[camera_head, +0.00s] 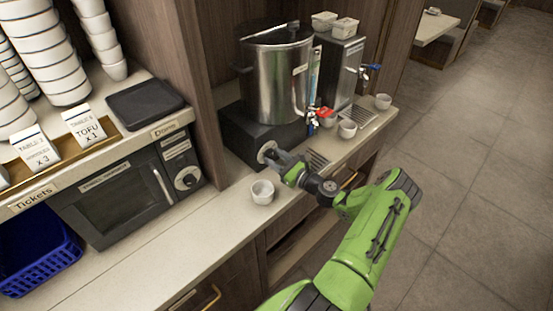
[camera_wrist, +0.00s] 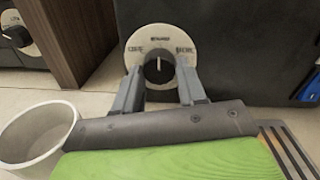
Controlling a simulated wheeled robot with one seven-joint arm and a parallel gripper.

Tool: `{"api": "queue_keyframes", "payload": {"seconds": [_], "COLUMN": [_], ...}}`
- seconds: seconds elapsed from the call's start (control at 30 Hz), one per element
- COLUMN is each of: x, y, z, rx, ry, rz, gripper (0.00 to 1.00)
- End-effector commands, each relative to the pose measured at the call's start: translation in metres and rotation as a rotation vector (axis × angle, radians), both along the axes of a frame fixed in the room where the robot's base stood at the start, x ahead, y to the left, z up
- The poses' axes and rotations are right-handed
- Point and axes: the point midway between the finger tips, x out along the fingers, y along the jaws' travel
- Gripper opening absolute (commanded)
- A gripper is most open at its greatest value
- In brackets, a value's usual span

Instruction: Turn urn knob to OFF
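The steel urn (camera_head: 275,80) stands on a black base (camera_head: 245,143) on the counter. Its knob (camera_wrist: 159,69) is dark, on a round pale dial plate (camera_wrist: 140,42) on the front of the base; the plate also shows in the head view (camera_head: 266,150). The knob's white mark points about straight up; the small lettering is too blurred to read surely. My gripper (camera_wrist: 159,82) faces the dial with one finger on each side of the knob. The fingers are apart, and small gaps seem to show beside the knob. In the head view my gripper (camera_head: 279,161) hides part of the dial.
A white cup (camera_head: 262,192) stands close beside my gripper, and in the wrist view it is at the lower left (camera_wrist: 38,138). A slotted drip tray (camera_head: 317,162) lies to the right. A wooden partition (camera_head: 200,90) and a microwave (camera_head: 130,195) are to the left.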

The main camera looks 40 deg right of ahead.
Motion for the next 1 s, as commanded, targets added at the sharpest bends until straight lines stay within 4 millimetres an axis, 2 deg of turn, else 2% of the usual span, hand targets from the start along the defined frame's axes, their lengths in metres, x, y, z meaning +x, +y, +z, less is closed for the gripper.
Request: {"api": "queue_keyframes", "payload": {"seconds": [0.03, 0.2, 0.57, 1.0], "x": [-0.0001, -0.0002, -0.0003, 0.0], "y": [0.0, 0.0, -0.0001, -0.0003], "z": [0.0001, 0.0001, -0.0003, -0.0006], "rx": [0.0, 0.0, -0.069, -0.425], "ry": [0.0, 0.0, -0.001, -0.013], "rz": [0.0, 0.001, 0.001, 0.003], "gripper": [0.32, 0.08, 0.08, 0.08]}}
